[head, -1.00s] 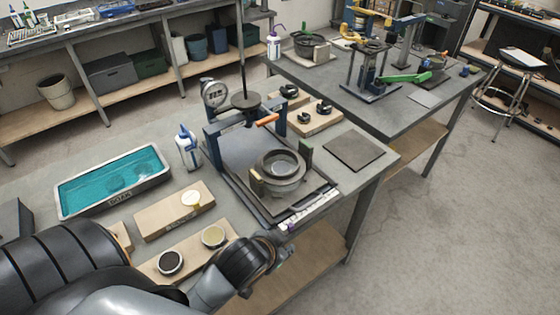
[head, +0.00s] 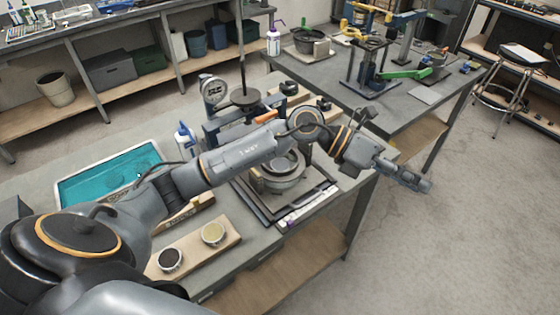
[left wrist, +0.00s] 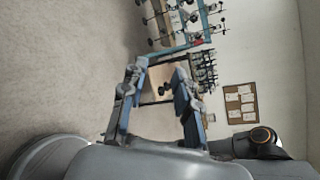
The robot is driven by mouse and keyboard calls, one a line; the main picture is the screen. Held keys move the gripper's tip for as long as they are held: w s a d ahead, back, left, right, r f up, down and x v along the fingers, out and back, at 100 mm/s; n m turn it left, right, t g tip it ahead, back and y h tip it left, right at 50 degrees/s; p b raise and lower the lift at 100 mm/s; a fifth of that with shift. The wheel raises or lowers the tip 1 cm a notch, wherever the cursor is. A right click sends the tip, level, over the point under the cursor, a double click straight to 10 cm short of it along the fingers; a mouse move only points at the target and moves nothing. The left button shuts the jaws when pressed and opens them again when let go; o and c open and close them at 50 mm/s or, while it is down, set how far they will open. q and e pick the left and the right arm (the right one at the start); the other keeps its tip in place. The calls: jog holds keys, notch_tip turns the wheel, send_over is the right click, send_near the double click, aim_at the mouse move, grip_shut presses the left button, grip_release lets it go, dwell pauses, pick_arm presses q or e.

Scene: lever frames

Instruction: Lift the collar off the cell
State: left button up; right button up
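The round grey metal cell (head: 283,183) stands on a dark tray at the foot of a press frame. A ring shows around its top, which I take as the collar; my left arm crosses in front of the upper part, so I cannot tell the two apart clearly. My left gripper (head: 420,185) is out past the right edge of the bench, above the floor and well away from the cell. In the left wrist view its two fingers (left wrist: 160,72) are spread with nothing between them. My right gripper is not in view.
A teal water tray (head: 72,195) lies at the left. A wooden board (head: 196,248) with two round pots is at the front. A white bottle (head: 184,140) and a dial gauge (head: 213,90) stand beside the press. A second bench (head: 330,75) with tools is behind.

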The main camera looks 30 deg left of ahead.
pick_arm(q)
jog(key=w+a+f+m+y, duration=0.25)
jog(key=a+f+y, duration=0.35)
jog(key=a, duration=0.4)
jog(key=n+g+y+p, duration=0.2)
jog(key=y+p, duration=0.1)
jog(key=y, duration=0.6)
send_over(287, 171)
notch_tip(287, 171, down, 6)
notch_tip(287, 171, down, 4)
jog(key=shift+w+r+p, duration=0.1)
jog(key=shift+r+p, duration=0.05)
jog(key=shift+p, duration=1)
jog(key=shift+f, duration=0.6)
grip_shut()
